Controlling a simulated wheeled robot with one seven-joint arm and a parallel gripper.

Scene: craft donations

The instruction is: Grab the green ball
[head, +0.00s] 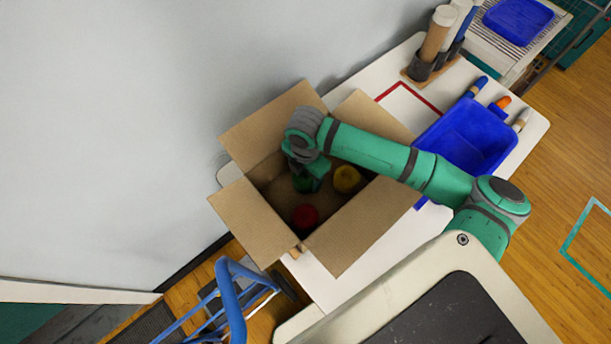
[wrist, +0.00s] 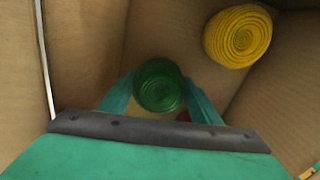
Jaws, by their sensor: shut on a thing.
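The green ball (wrist: 159,86) sits between the two fingers of my gripper (wrist: 160,92) in the wrist view, with a finger against each side. My gripper is shut on it, inside the open cardboard box (head: 350,240). In the head view the green ball (head: 305,183) shows only partly, below my gripper (head: 308,172). I cannot tell whether the ball still touches the box floor.
A yellow ball (head: 347,179) lies right of my gripper in the box, and a red ball (head: 305,216) lies nearer the front. Box flaps stand out on all sides. A blue bin (head: 465,138) and a holder with rolls (head: 434,65) are on the white table (head: 340,285).

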